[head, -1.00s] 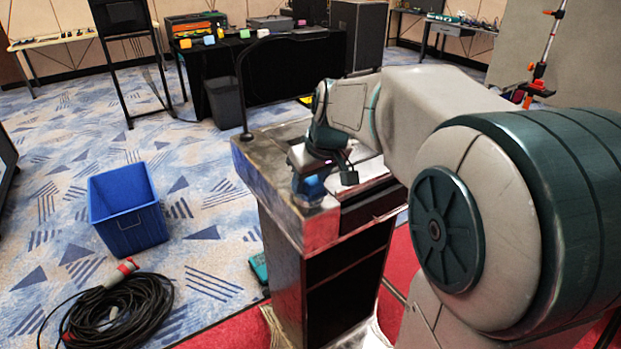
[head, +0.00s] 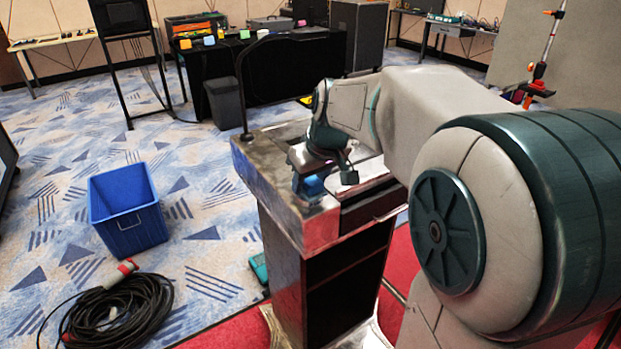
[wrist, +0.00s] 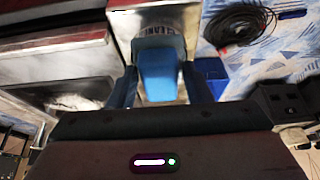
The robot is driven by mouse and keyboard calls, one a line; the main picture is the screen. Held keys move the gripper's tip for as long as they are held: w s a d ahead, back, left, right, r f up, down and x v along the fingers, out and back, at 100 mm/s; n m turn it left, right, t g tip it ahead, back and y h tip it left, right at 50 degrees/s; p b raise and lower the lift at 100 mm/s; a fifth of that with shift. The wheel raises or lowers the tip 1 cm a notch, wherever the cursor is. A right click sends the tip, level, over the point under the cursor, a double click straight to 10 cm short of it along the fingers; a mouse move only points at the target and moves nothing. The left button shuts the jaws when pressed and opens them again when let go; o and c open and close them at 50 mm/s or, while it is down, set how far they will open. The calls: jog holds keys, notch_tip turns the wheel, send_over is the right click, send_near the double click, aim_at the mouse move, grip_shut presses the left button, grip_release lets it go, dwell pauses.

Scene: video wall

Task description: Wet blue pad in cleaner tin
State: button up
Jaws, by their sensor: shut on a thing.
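My gripper (wrist: 160,88) is shut on the blue pad (wrist: 158,72), with one blue finger on each side of it. In the wrist view the cleaner tin (wrist: 158,29), with part of a "CLEAN" label showing, is right behind the pad. The pad covers part of the tin, and I cannot tell how deep it sits in it. In the head view the gripper (head: 306,183) and the blue pad (head: 312,186) are low over the near left corner of the lectern top. The tin cannot be made out there.
The lectern (head: 285,205) has a thin microphone stem (head: 241,95) at its far left corner. A blue crate (head: 126,212) and a coiled black cable (head: 115,312) lie on the carpet to the left. A black-draped table (head: 270,75) with small coloured blocks stands behind.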

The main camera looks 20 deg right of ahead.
aim_at(311, 179)
jog(key=shift+r+p, duration=2.6)
jog(key=shift+r, duration=0.9)
jog(key=shift+s+f, duration=0.1)
